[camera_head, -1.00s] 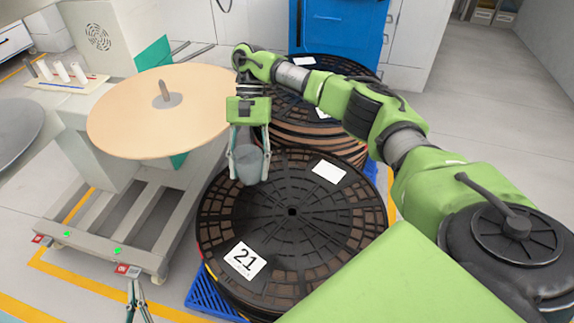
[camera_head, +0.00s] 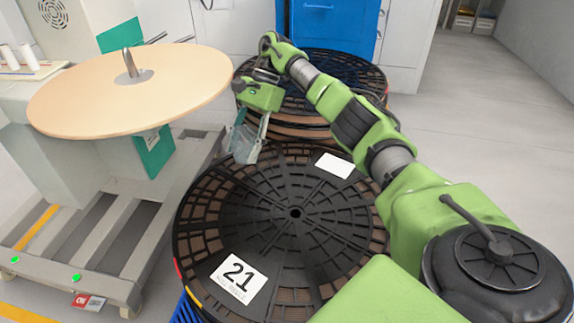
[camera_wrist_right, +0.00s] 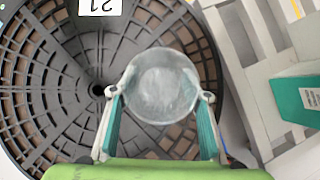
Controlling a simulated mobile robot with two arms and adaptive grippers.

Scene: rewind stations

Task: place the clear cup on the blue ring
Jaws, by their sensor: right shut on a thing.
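My right gripper (camera_head: 247,142) is shut on the clear cup (camera_head: 243,142) and holds it above the left back part of the black reel marked 21 (camera_head: 296,250). In the right wrist view, the cup (camera_wrist_right: 160,85) sits between the two fingers of the right gripper (camera_wrist_right: 160,100), with its round end toward the camera. The cup looks tilted in the head view. No blue ring can be made out in either view. My left gripper is not in view now.
A machine with a tan round disc (camera_head: 80,110) and a central spindle stands at the left on a grey frame (camera_head: 95,250). More stacked reels (camera_head: 340,70) and a blue cabinet (camera_head: 335,30) are behind. Grey floor (camera_head: 470,130) is open at the right.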

